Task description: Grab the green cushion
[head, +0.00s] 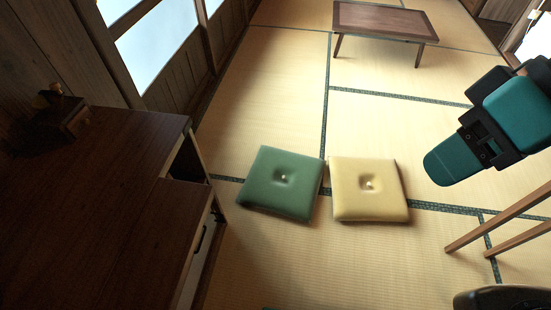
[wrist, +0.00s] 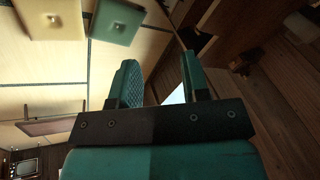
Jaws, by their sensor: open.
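The green cushion (head: 281,183) lies flat on the tatami floor in the head view, a square pad with a buttoned dimple in its middle. In the wrist view the green cushion (wrist: 117,20) shows at the top, beyond the fingers. My gripper (wrist: 163,80) is open in the wrist view, with nothing between its two teal fingers. In the head view my arm reaches in from the right, well apart from the cushion and above the floor.
A yellow cushion (head: 368,189) lies just right of the green one. A dark wooden cabinet (head: 90,215) stands on the left. A low table (head: 385,20) stands at the back. Wooden legs (head: 500,222) stand at the right. Floor in front of the cushions is clear.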

